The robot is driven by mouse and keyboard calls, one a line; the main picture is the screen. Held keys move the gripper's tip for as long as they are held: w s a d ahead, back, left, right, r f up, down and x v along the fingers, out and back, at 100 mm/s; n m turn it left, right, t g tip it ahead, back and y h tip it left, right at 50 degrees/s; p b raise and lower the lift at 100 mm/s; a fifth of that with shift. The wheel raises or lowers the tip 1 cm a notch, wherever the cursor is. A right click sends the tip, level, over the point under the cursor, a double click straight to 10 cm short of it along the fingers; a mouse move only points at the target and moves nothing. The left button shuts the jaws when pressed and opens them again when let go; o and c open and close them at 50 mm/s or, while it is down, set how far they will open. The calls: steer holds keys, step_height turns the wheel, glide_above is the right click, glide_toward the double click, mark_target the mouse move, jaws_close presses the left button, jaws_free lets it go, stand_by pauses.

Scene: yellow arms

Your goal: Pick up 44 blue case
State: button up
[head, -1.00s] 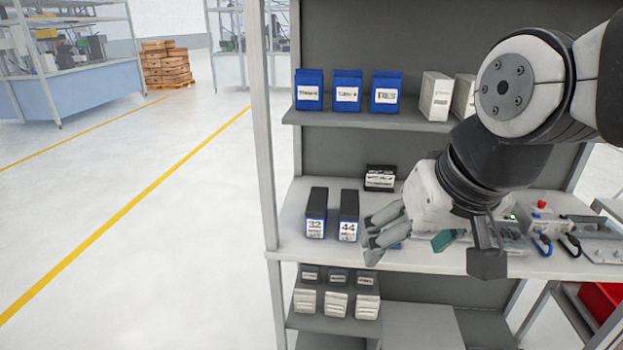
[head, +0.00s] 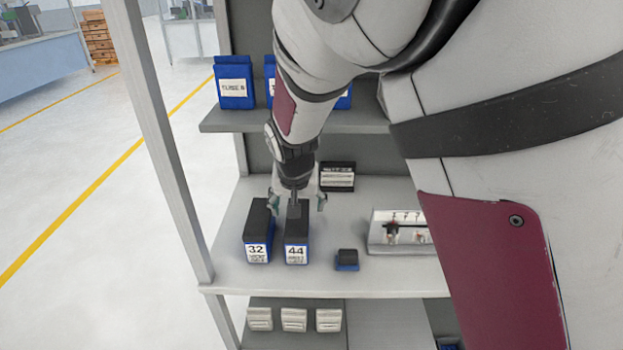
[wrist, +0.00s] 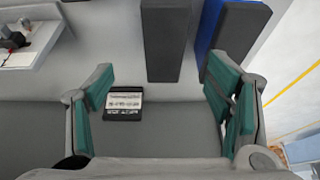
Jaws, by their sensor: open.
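The 44 case (head: 297,240) stands on the middle shelf, dark on top with blue sides and a white label reading 44. The similar 32 case (head: 258,240) stands just left of it. My gripper (head: 297,202) is open above the rear part of the 44 case, one finger to each side in the head view. In the wrist view, my open fingers (wrist: 160,82) are empty; the dark top of the 44 case (wrist: 165,42) lies ahead between them, and the 32 case (wrist: 238,35) lies to the right, near the right finger. I cannot tell whether any finger touches a case.
A black box with a white label (head: 338,176) sits behind, at the right. A small dark and blue block (head: 347,260) and a grey device panel (head: 385,232) are to the right. The upper shelf edge (head: 225,124) and left post (head: 160,140) are close by.

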mark_target(300, 221)
steer(key=x, duration=0.8)
steer(key=shift+w+f, duration=0.2)
steer(key=shift+w, duration=0.25)
steer(key=shift+w+a+x, duration=0.15)
steer(key=shift+x, duration=1)
steer(key=shift+w+a+x, duration=0.1)
steer(key=shift+w+x, duration=0.05)
steer(key=shift+x, duration=1.05)
steer(key=shift+w+f, duration=0.25)
steer(key=shift+f, duration=0.15)
steer(key=shift+f, duration=0.25)
steer(key=c, duration=1.6)
